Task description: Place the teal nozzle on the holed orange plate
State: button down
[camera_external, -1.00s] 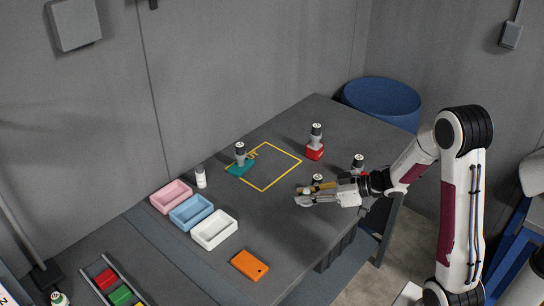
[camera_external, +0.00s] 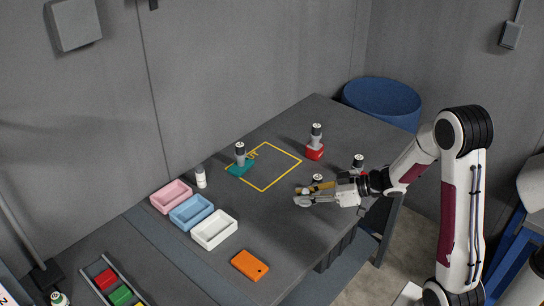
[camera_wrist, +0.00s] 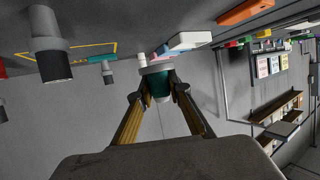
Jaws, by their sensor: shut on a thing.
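My gripper (camera_external: 308,196) is low over the table's right part, to the right of the yellow outline. In the wrist view my gripper (camera_wrist: 157,92) is shut on the teal nozzle (camera_wrist: 158,84), which has a pale grey collar at its upper end. In the external view the held nozzle is mostly hidden by the fingers. The holed orange plate (camera_external: 250,265) lies flat on the table's front part, well apart from my gripper, with a small hole near its right end. It also shows at the top of the wrist view (camera_wrist: 243,11).
Pink (camera_external: 171,196), blue (camera_external: 191,211) and white (camera_external: 214,230) trays stand left of the plate. A teal base with a grey tool (camera_external: 240,160) stands by the yellow outline (camera_external: 284,172). A red-based tool (camera_external: 315,145) stands behind. Another grey tool (camera_wrist: 48,45) is near my gripper.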

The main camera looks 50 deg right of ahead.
jog(key=w+a+n+g+y, duration=0.2)
jog(key=a+n+y, duration=0.15)
jog(key=a, duration=0.95)
notch_tip(320, 180, up, 2)
jog(key=n+g+y, duration=0.2)
jog(key=n+g, duration=0.1)
send_over(248, 264)
jog(key=shift+r, duration=0.15)
jog(key=shift+d, duration=0.1)
jog(key=shift+f, duration=3.15)
jog(key=shift+f, duration=0.1)
jog(key=shift+f, duration=1.8)
jog(key=shift+f, duration=0.15)
